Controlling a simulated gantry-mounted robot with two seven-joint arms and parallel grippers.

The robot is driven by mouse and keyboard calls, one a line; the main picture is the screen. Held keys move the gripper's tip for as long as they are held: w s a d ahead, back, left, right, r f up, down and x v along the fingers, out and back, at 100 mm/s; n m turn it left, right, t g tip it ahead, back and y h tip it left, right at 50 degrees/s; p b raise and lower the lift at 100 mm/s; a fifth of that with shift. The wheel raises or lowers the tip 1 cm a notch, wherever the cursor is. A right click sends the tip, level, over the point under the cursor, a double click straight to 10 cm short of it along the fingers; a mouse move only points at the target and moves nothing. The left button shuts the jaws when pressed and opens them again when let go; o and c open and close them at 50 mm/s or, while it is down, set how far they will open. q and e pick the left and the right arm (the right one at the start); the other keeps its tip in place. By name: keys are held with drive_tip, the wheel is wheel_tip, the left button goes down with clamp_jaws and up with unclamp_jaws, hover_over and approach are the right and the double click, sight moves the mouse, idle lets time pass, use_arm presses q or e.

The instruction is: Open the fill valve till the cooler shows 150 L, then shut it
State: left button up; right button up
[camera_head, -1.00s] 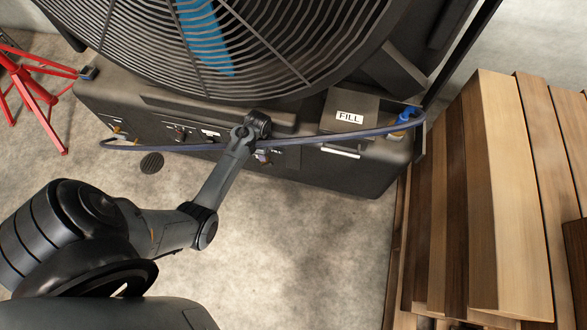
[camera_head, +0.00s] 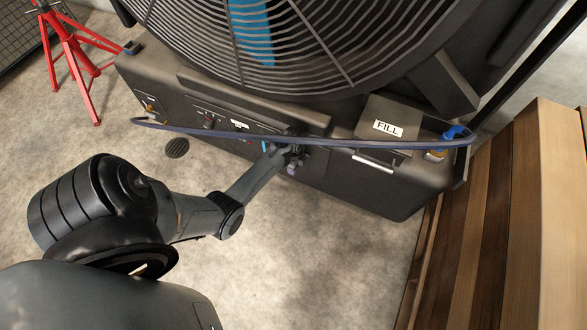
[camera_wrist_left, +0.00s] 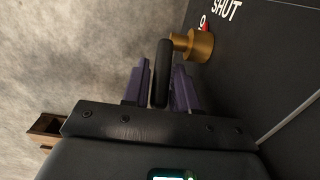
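The cooler (camera_head: 330,175) is a dark box under a large round fan grille. Its front carries small fittings and labels too small to read in the head view; no litre reading is legible. In the left wrist view, a black valve handle (camera_wrist_left: 162,62) sits edge-on on a brass stem (camera_wrist_left: 197,46), beside a "SHUT" label (camera_wrist_left: 227,8) and a red mark. My left gripper (camera_wrist_left: 159,80) is open, its purple fingers either side of the handle, with a gap on the left. In the head view the gripper (camera_head: 291,160) is at the cooler's front. My right gripper is not shown.
A dark blue hose (camera_head: 220,133) crosses the cooler's front to a blue fitting (camera_head: 455,132) near the box marked "FILL" (camera_head: 388,128). Stacked timber (camera_head: 500,220) stands at right, a red stand (camera_head: 75,60) at left.

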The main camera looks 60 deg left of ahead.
use_arm(q)
drive_tip(key=shift+f, duration=0.15)
clamp_jaws()
idle(0.4)
